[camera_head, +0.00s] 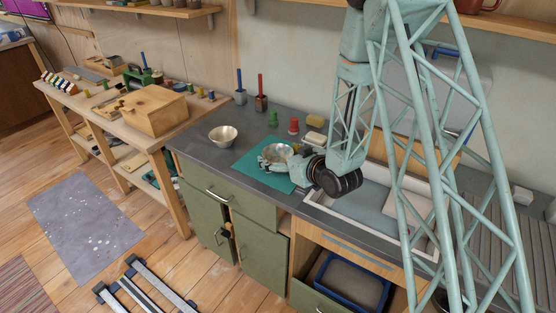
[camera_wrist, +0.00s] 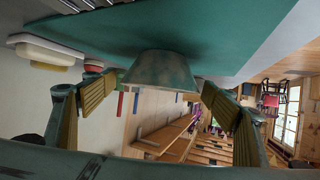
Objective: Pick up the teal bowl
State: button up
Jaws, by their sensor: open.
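The teal bowl (camera_wrist: 160,70) is in the middle of the wrist view, which looks upside down. It rests on a teal mat (camera_wrist: 130,22). My gripper (camera_wrist: 162,88) is open, with one finger to each side of the bowl. Gaps show between the fingers and the bowl wall, and I see no contact. In the head view my gripper (camera_head: 279,163) is low over the mat (camera_head: 250,164), at the bowl (camera_head: 277,151). The gripper hides part of the bowl there.
A pale metallic bowl (camera_head: 222,134) stands left of the mat on the dark counter (camera_head: 200,147). Red (camera_head: 293,125) and green (camera_head: 273,118) pieces stand behind the mat. The sink (camera_head: 375,198) is to the right. A wooden box (camera_head: 153,110) sits on the left bench.

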jog(key=shift+w+a+f, duration=0.2)
jog(key=shift+w, duration=0.15)
jog(key=shift+c, duration=0.3)
jog(key=c, duration=1)
jog(key=shift+r, duration=0.25)
jog(key=shift+r+p, duration=0.35)
jog(key=shift+r, duration=1.15)
jog(key=shift+s+r, duration=0.1)
jog(key=shift+s, duration=0.05)
jog(key=s+d, duration=0.1)
jog(key=s, duration=0.5)
jog(key=s+d+r, duration=0.1)
jog(key=s, duration=0.3)
jog(key=shift+d, duration=0.35)
jog(key=shift+p, duration=0.55)
jog(key=shift+r+p, duration=0.1)
jog(key=shift+p, duration=0.85)
